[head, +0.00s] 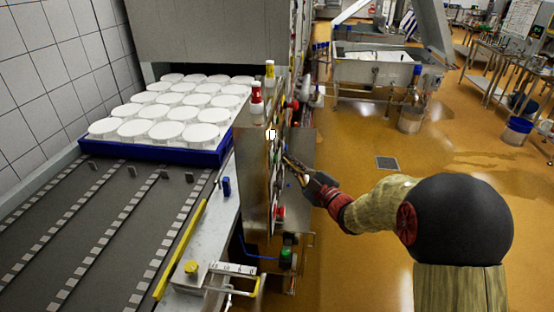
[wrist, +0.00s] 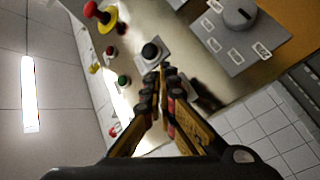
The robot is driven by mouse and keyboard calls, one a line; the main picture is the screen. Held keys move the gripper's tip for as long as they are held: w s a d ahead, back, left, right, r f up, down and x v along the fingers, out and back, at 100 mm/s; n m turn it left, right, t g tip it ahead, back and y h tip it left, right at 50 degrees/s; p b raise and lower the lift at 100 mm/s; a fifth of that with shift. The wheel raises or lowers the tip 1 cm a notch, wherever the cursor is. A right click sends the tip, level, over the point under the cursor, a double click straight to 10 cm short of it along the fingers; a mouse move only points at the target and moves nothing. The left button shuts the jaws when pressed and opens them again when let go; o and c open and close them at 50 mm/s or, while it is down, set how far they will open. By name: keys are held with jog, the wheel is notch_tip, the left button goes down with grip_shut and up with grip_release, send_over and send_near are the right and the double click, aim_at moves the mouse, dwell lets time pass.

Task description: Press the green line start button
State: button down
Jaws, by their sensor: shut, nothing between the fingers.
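In the wrist view the panel (wrist: 190,30) fills the upper middle. A small green button (wrist: 124,80) sits on it, left of the fingertips. A black button (wrist: 151,52) is just above the fingertips. My gripper (wrist: 163,76) is shut and empty, its tips close to the panel; I cannot tell if they touch. In the head view my gripper (head: 290,163) points left at the panel face. A green knob (head: 286,256) shows lower down.
A blue tray (head: 190,157) of white moulds (head: 167,130) lies on the conveyor (head: 85,225). The orange floor (head: 450,150) to the right is largely open.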

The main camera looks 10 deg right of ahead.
jog(key=shift+a, duration=0.2)
dwell(0.4)
jog(key=shift+w+a+b, duration=0.1)
jog(key=shift+a+b, duration=0.1)
jog(key=shift+b, duration=0.2)
